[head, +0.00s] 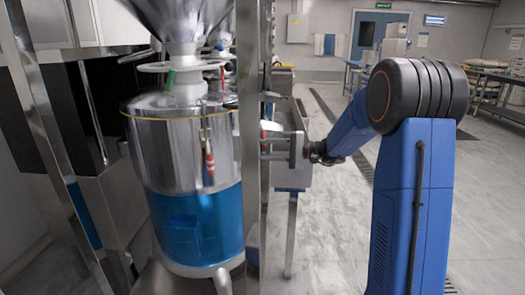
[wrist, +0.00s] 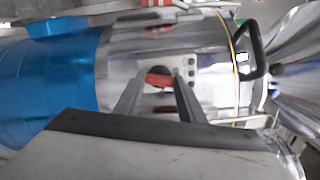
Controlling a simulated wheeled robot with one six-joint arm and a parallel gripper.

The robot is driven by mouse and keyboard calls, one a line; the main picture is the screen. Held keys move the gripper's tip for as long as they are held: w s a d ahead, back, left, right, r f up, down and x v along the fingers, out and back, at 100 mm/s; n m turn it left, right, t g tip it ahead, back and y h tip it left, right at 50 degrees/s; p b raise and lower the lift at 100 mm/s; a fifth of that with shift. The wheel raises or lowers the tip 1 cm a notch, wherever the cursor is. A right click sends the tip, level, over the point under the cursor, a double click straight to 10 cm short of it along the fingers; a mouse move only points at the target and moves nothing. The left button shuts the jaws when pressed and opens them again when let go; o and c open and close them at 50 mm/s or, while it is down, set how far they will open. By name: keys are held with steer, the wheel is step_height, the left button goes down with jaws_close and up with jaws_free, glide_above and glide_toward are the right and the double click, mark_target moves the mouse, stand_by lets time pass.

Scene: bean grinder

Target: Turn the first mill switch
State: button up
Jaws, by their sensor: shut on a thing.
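My gripper (head: 268,146) reaches in from the right toward the near mill (head: 160,150), which has a steel drum over a blue base. The steel post hides part of the gripper in the head view. In the wrist view my gripper (wrist: 158,82) has its two fingers around a red switch handle (wrist: 159,79) on the mill's steel side, shut on it. A pale panel with dark knobs (wrist: 192,68) sits beside the handle. Another red-handled part (head: 209,165) hangs upright on the near mill's front, left of the post and apart from the gripper.
A tall steel post (head: 252,200) stands between the near mill and my arm. More mill parts (head: 222,75) show behind the near mill. A steel funnel (head: 180,18) sits on top of it. Grey floor (head: 330,215) is open to the right, with workbenches further back.

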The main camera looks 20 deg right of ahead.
steer(key=shift+m, duration=7.6)
steer(key=o, duration=1)
steer(key=shift+o, duration=0.2)
steer(key=shift+d, duration=0.1)
steer(key=v, duration=1.7)
steer(key=shift+d, duration=0.15)
